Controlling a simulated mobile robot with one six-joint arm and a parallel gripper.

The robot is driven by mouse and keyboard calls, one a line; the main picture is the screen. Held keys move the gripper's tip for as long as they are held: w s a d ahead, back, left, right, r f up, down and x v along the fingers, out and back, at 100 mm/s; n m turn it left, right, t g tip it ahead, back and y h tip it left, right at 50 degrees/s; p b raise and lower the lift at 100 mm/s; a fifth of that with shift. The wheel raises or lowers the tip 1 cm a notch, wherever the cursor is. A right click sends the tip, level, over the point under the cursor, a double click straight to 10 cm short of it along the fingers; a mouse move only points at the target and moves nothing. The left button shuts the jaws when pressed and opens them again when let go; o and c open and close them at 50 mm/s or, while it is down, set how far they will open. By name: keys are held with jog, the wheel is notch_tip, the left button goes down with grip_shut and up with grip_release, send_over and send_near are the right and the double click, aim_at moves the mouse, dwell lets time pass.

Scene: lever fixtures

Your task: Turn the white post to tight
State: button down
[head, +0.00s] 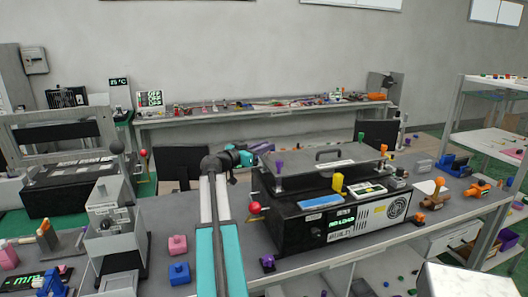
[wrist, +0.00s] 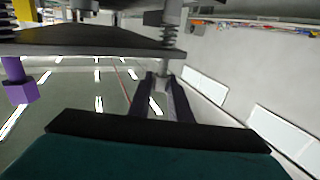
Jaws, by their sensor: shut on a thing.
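The white post (wrist: 159,98) shows in the wrist view as a pale upright rod below a spring, between the two dark fingers of my gripper (wrist: 164,100). The fingers are shut on it. In the head view my gripper (head: 258,148) reaches to the back left corner of the black machine (head: 310,228), by its raised grey plate (head: 325,168). The post cannot be made out in the head view. A purple post (head: 278,171) stands at the plate's front left corner, and a purple block hangs at the left of the wrist view (wrist: 20,88).
A red ball lever (head: 254,207) is on the machine's left side. A grey lever fixture (head: 112,222) stands at left. Orange fixtures (head: 436,199) stand at right.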

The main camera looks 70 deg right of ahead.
jog(key=shift+d+f+m+g+y+b, duration=0.1)
jog(key=shift+d+m+g+y+b, duration=0.2)
jog(key=shift+g+b, duration=0.45)
jog(key=m+g+y+b, duration=0.2)
jog(key=b, duration=0.3)
jog(key=shift+g, duration=0.25)
jog(key=shift+a+m+g+y+b, duration=0.1)
jog(key=shift+m+g+y+b, duration=0.55)
jog(key=shift+m+b, duration=0.2)
jog(key=shift+s+a+r+m+g+y+b, duration=0.15)
jog(key=shift+r+m+g+y+b, duration=0.1)
jog(key=shift+m+g+y+b, duration=0.4)
jog(key=c, duration=1.6)
grip_release()
jog(key=shift+s, duration=0.1)
jog(key=shift+c, duration=0.2)
jog(key=shift+f, duration=0.1)
jog(key=shift+w, duration=0.2)
